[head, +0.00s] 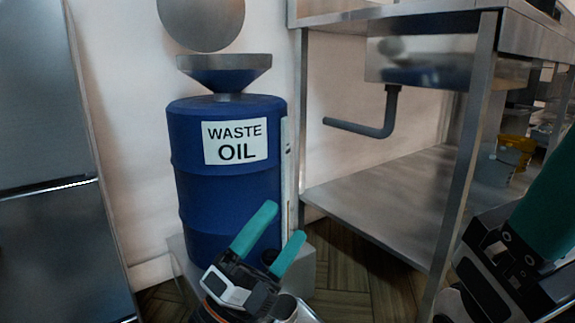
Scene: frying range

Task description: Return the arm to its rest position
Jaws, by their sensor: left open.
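My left gripper (283,222) is in the lower middle of the head view, with its two teal fingers apart and nothing between them. It is in front of the lower part of the blue waste oil drum (192,200); I cannot tell how far it is from the drum. My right gripper (550,205) is partly in view at the right edge. Only a large teal finger and part of its dark body show, so its opening is hidden.
A metal funnel (225,75) tops the drum, which stands on a grey base (302,270). A steel sink table (390,200) with a lower shelf and a drain pipe (372,130) is on the right. A steel cabinet (45,150) is on the left. Some wooden floor (345,280) is clear.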

